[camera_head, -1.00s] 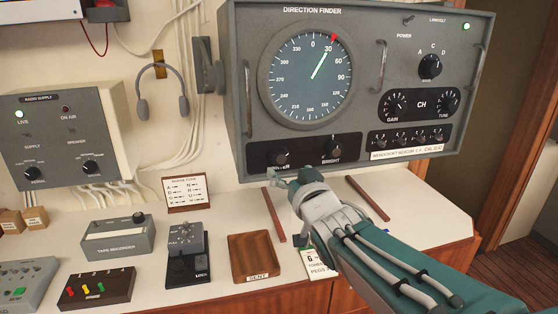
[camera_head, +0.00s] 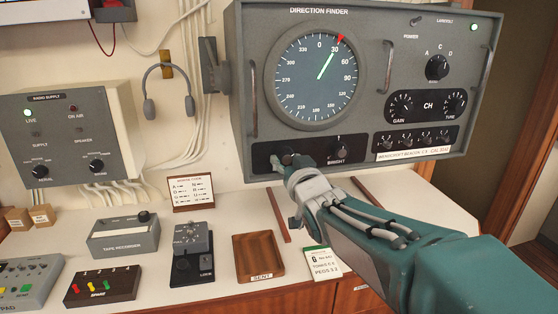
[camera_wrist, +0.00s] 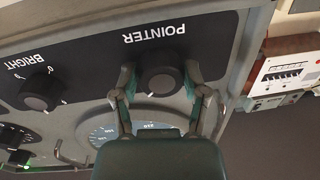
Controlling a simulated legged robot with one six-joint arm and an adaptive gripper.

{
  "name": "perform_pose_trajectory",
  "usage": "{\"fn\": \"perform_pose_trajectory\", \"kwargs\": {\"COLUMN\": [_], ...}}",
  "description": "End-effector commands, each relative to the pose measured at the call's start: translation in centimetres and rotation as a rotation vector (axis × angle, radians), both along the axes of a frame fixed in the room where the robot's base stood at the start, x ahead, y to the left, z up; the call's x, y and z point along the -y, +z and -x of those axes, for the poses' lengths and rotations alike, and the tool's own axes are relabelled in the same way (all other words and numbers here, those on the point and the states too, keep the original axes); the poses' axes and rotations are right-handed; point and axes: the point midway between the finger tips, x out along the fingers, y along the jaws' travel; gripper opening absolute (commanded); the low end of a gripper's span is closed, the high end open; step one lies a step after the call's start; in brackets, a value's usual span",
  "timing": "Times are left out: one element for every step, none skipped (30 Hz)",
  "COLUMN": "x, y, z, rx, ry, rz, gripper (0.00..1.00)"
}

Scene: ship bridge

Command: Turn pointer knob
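The pointer knob (camera_wrist: 160,80) is a round dark knob with a white mark under the upside-down label POINTER in the wrist view. My gripper (camera_wrist: 160,76) has its two fingers on either side of the knob, open, with what looks like a thin gap at each side. In the head view my gripper (camera_head: 292,166) is at the lower left of the direction finder (camera_head: 240,100) and mostly covers the knob and its label. The dial (camera_head: 315,95) has a green needle pointing near 30, close to a red marker (camera_head: 340,38) at the rim.
The bright knob (camera_head: 335,148) is just right of my gripper, also seen in the wrist view (camera_wrist: 42,90). A metal handle (camera_head: 253,98) stands out left of the dial. The desk below holds a wooden tray (camera_head: 259,237) and a key unit (camera_head: 192,250).

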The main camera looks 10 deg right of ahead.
Motion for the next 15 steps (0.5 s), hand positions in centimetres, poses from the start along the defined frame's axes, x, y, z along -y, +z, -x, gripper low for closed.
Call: {"fn": "perform_pose_trajectory", "kwargs": {"x": [-0.03, -0.03, -0.03, -0.03, -0.04, -0.04, -0.05, -0.06, -0.07, -0.07, -0.08, -0.08, -0.08, -0.08, -0.08], "y": [0.03, 0.03, 0.03, 0.03, 0.03, 0.03, 0.03, 0.05, 0.05, 0.05, 0.05, 0.06, 0.06, 0.06, 0.06], "z": [-0.03, -0.03, -0.03, -0.03, -0.03, -0.03, -0.03, -0.04, -0.03, -0.03, -0.03, -0.03, -0.03, -0.03, -0.03], "rx": [0.001, 0.001, 0.001, 0.001, 0.001, 0.001, 0.002, 0.002, 0.002, 0.003, 0.003, 0.003, 0.002, 0.002, 0.003], "ry": [0.001, 0.001, 0.001, 0.001, 0.001, 0.000, 0.001, 0.001, 0.002, 0.002, 0.002, 0.001, 0.001, 0.001, 0.001], "rz": [0.000, 0.000, -0.005, -0.014, -0.028, -0.050, -0.071, -0.090, -0.115, -0.132, -0.145, -0.158, -0.165, -0.168, -0.170], "gripper": [0.10, 0.10, 0.10, 0.10, 0.10, 0.10, 0.10, 0.10, 0.10, 0.10, 0.10, 0.10, 0.10, 0.10, 0.10]}}
